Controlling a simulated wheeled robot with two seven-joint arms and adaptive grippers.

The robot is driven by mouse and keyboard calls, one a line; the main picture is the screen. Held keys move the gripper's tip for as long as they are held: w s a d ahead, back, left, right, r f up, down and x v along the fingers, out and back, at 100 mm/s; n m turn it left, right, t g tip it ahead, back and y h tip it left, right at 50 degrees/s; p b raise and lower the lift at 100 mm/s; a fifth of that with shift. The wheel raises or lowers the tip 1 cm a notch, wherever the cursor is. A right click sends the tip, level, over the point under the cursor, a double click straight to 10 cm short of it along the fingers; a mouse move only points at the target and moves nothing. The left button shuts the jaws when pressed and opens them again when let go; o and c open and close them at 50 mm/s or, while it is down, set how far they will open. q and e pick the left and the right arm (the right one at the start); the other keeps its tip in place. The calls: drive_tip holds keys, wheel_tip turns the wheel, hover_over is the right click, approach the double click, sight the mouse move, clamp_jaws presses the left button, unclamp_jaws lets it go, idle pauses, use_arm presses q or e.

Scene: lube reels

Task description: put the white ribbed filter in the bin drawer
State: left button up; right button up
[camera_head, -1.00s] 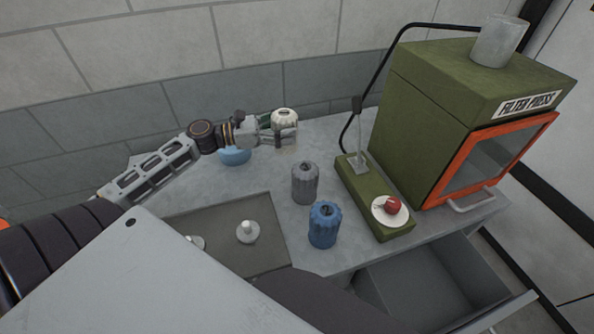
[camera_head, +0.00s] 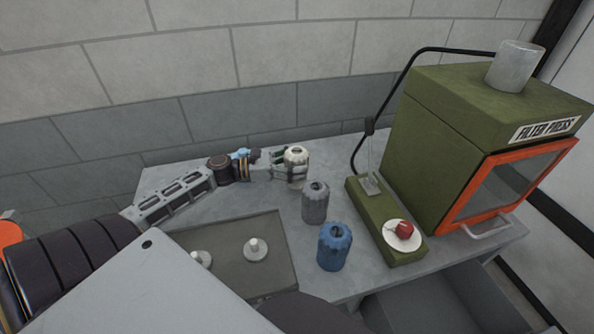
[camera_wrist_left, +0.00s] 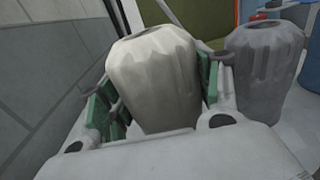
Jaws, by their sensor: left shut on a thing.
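The white ribbed filter (camera_head: 296,156) is upright between the fingers of my left gripper (camera_head: 290,170), at the back of the table. In the left wrist view the filter (camera_wrist_left: 155,75) fills the space between the green finger pads, and the gripper (camera_wrist_left: 155,105) is shut on it. Whether its base touches the table is hard to tell. The bin drawer (camera_head: 425,305) is pulled open below the table's front edge at lower right, partly cut off by the picture. My right gripper does not show.
A grey ribbed filter (camera_head: 316,202) and a blue one (camera_head: 334,246) stand right of the tray (camera_head: 215,237), which holds white knobbed pieces (camera_head: 255,249). The green filter press (camera_head: 440,130) stands at right. Its base carries a lever and a white plate with a red ball (camera_head: 404,229).

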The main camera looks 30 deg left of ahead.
use_arm(q)
wheel_tip(320, 180, down, 2)
drive_tip(key=shift+f, duration=0.35)
drive_tip(key=o, duration=0.8)
drive_tip(key=shift+f, duration=0.1)
drive_tip(key=shift+o, duration=1.7)
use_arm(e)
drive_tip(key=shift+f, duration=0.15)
